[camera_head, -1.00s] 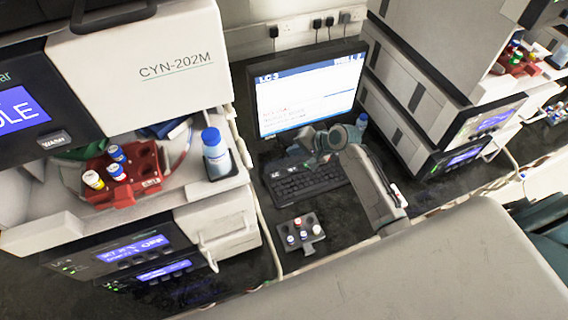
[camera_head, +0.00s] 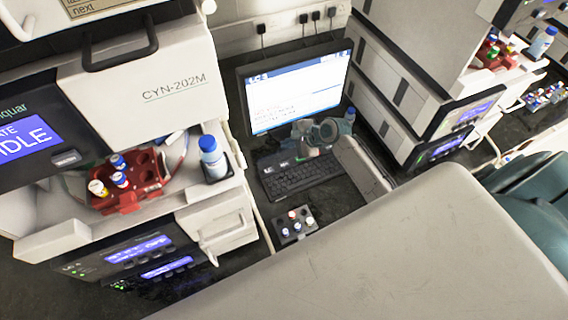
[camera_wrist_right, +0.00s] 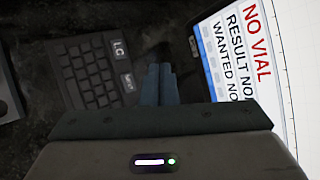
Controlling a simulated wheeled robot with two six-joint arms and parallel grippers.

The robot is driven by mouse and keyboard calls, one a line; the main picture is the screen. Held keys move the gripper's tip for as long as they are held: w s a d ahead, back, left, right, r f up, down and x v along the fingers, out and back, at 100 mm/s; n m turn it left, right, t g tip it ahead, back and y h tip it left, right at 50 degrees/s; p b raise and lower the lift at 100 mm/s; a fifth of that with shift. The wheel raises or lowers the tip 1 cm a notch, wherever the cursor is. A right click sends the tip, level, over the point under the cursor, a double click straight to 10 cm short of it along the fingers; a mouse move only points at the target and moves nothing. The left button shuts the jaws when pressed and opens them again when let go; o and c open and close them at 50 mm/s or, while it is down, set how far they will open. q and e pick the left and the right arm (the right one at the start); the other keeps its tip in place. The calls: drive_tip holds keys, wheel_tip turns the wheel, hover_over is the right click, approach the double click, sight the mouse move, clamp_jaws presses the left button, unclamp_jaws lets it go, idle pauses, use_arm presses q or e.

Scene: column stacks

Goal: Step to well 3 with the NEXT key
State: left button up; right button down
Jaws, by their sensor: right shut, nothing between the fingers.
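The keyboard (camera_head: 292,180) lies on the dark bench in front of the monitor (camera_head: 297,92). My right gripper (camera_head: 302,137) is over the far side of the keyboard, below the screen. In the right wrist view my right gripper (camera_wrist_right: 160,70) is shut and empty, its tips beside the end of the keyboard (camera_wrist_right: 88,72). Two labelled keys show there, one reading LC (camera_wrist_right: 118,50); the other label is too small to read surely. I cannot tell whether the tips touch anything. The monitor (camera_wrist_right: 240,60) shows red NO VIAL text. My left gripper is out of view.
A small dark vial rack (camera_head: 293,227) stands in front of the keyboard. At left, a red vial rack (camera_head: 128,190) and a blue-capped bottle (camera_head: 212,160) sit on an instrument. Stacked instruments (camera_head: 405,105) close off the right side. A panel at top left (camera_head: 95,8) reads "next".

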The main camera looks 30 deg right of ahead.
drive_tip(key=shift+f, duration=0.1)
drive_tip(key=b, duration=0.7)
hover_over(288, 165)
wheel_tip(288, 165, down, 7)
drive_tip(key=shift+r, duration=0.1)
drive_tip(key=shift+w+f, duration=0.1)
drive_tip(key=shift+f, duration=0.75)
drive_tip(key=shift+f, duration=0.15)
idle(0.8)
drive_tip(key=shift+f, duration=0.25)
